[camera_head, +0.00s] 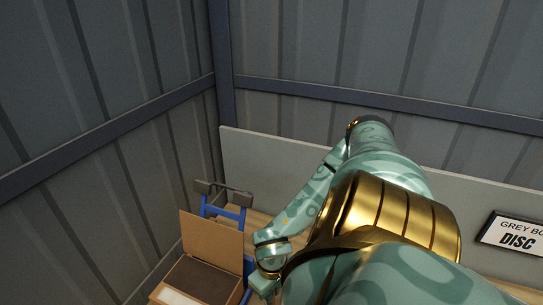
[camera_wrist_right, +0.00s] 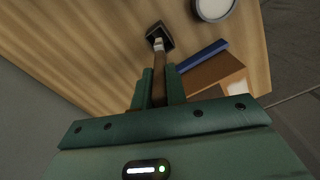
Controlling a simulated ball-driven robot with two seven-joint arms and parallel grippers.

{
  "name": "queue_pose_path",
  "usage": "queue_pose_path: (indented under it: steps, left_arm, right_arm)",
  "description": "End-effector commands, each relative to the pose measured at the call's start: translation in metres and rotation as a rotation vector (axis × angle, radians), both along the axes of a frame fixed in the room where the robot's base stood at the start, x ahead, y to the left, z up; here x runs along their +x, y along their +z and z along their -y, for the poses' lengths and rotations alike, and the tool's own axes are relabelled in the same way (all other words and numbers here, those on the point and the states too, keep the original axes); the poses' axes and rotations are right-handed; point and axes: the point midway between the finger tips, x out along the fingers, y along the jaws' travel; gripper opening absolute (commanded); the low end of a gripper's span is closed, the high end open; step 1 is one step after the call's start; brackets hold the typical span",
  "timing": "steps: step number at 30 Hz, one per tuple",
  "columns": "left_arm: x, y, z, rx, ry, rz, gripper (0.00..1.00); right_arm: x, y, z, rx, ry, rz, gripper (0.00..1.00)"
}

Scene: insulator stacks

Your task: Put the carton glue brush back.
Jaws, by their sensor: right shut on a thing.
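In the head view my right arm reaches down beside the open brown carton (camera_head: 205,240); the gripper is partly cut off at the lower edge and the brush cannot be made out there. The carton has its flap up, a dark filling and a white patch at the front. My left gripper is not in view.
A blue hand truck (camera_head: 224,211) stands behind the carton. A grey panel (camera_head: 270,160) runs along the wall, with a sign (camera_head: 512,235) at the right. In the wrist view a round grey-white thing (camera_wrist_right: 213,9), a blue bar (camera_wrist_right: 203,55) and a brown block (camera_wrist_right: 213,73) lie over wood.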

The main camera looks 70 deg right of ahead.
Motion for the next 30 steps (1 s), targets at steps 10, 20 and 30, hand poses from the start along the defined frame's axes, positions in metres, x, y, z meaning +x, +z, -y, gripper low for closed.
queue_pose_path:
  steps: [10, 20, 30]
  left_arm:
    - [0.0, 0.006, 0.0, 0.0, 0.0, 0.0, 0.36]
    - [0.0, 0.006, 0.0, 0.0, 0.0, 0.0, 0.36]
    - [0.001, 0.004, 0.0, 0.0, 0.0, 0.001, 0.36]
  right_arm:
    - [-0.001, -0.055, -0.001, 0.001, -0.001, -0.003, 0.0]
    - [-0.001, -0.082, 0.0, 0.0, 0.0, -0.001, 0.0]
    - [-0.001, -0.084, 0.0, 0.0, 0.0, -0.001, 0.36]
